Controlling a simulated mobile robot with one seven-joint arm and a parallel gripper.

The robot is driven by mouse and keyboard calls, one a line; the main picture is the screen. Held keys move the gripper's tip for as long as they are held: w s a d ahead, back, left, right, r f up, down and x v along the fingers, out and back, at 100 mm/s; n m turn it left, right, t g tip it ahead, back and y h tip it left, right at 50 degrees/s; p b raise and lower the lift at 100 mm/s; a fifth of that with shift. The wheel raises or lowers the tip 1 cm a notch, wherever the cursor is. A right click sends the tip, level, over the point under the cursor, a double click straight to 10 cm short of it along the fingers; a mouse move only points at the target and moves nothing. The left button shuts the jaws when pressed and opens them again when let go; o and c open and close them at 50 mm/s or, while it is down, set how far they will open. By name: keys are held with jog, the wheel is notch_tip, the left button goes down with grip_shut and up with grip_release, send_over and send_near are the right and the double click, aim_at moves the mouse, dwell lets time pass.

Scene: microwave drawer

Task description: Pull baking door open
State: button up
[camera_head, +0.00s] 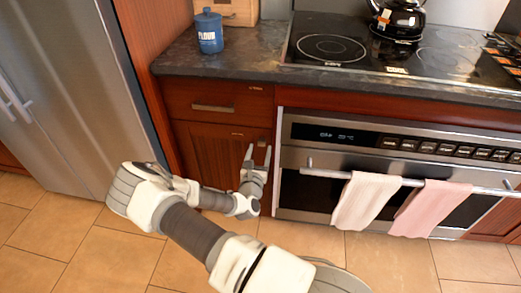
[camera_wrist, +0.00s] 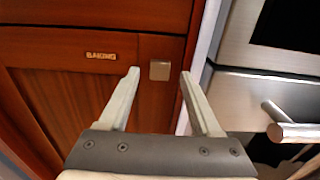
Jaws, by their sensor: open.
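The baking door (camera_head: 205,150) is the reddish-brown wooden cabinet door left of the oven, and it looks shut. In the wrist view, a gold "BAKING" label (camera_wrist: 101,56) sits near its top, with a small square metal knob (camera_wrist: 160,70) to the right of the label. My gripper (camera_head: 257,153) is in front of the door's upper right part. In the wrist view, my gripper (camera_wrist: 160,76) is open, and the knob appears between its two fingertips. I cannot tell how much depth separates them. Nothing is held.
The oven (camera_head: 325,157) stands right of the door; its handle bar (camera_head: 325,173) juts out, with a white towel (camera_head: 365,200) and a pink towel (camera_head: 430,208). A drawer (camera_head: 232,97) is above the door. A steel fridge (camera_head: 75,80) stands left. The tiled floor (camera_head: 60,240) is clear.

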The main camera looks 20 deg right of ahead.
jog(key=shift+x, duration=1.15)
grip_shut()
dwell(0.6)
